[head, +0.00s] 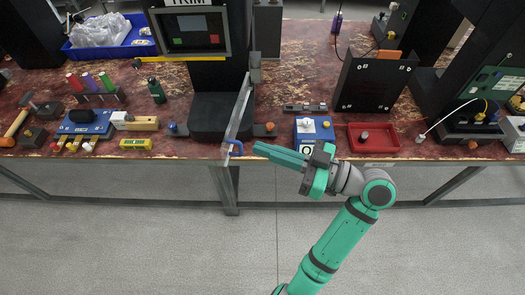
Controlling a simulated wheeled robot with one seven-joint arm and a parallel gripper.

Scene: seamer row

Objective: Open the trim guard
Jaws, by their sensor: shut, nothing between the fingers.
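The trim machine (215,108) is a dark column and base with a screen (192,32) under a sign reading TRIM. Its guard (239,112) is a clear panel in a pale grey frame, seen nearly edge-on at the right side of the machine. It runs from a grey post (255,68) toward the table's front edge. A blue handle (237,149) sits at its near end. My gripper (256,148) is shut and empty, its fingers pointing left, just right of the handle. I cannot tell whether the fingertips touch the handle or the guard.
A blue fixture (314,131) stands just behind my gripper, with a red tray (374,137) to its right. A dark upright panel (373,83) stands behind. Tools and a yellow block (136,144) crowd the left of the table (300,60). The floor in front is clear.

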